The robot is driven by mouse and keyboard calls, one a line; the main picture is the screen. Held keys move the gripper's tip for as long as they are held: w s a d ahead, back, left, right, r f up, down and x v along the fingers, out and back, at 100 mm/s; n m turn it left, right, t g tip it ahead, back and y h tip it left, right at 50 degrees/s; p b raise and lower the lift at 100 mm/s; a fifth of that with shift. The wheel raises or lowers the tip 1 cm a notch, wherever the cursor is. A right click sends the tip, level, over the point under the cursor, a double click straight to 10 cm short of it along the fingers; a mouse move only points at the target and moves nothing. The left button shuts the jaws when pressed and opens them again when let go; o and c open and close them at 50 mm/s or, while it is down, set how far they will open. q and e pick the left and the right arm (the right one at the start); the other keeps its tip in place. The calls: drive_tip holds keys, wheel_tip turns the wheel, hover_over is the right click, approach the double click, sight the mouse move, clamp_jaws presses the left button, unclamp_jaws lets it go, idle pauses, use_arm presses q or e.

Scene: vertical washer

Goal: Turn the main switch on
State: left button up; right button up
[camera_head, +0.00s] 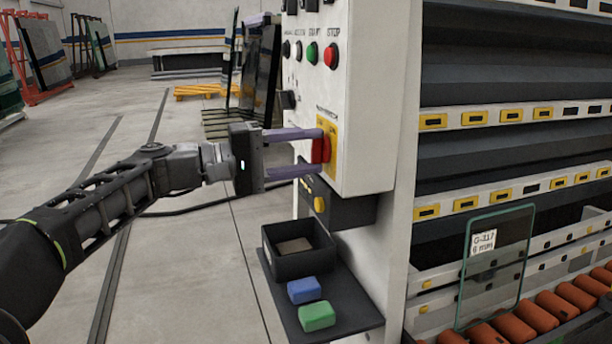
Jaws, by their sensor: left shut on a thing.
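The main switch (321,150) is a red rotary handle on a yellow plate, low on the front of the white control panel (367,90). My left gripper (312,153) comes in from the left and faces the panel. Part of the handle and plate is hidden behind the upper finger. Which way the switch is turned is too small to tell. My right gripper is not in view.
A green button (312,53) and a red stop button (331,55) sit above the switch. Below are a yellow knob (320,204), a black bin (298,249), and blue (304,290) and green (316,316) blocks on a shelf. A glass pane (496,265) stands on orange rollers at right.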

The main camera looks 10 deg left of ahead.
use_arm(q)
drive_tip(key=m+b, duration=0.2)
drive_tip(key=b, duration=0.1)
drive_tip(key=f+m+b, duration=0.1)
drive_tip(key=m+b, duration=0.2)
drive_tip(key=shift+r+m+b, duration=0.15)
drive_tip(key=shift+m+b, duration=1)
drive_tip(key=shift+m, duration=0.55)
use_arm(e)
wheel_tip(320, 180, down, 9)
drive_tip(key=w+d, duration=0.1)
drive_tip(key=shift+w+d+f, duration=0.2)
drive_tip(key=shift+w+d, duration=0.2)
use_arm(q)
drive_tip(key=o, duration=1.4)
drive_tip(key=shift+r, duration=0.1)
drive_tip(key=shift+c, duration=0.2)
drive_tip(key=shift+a, duration=0.1)
drive_tip(key=v, duration=0.7)
drive_tip(key=shift+s+a, duration=0.2)
drive_tip(key=shift+a, duration=0.1)
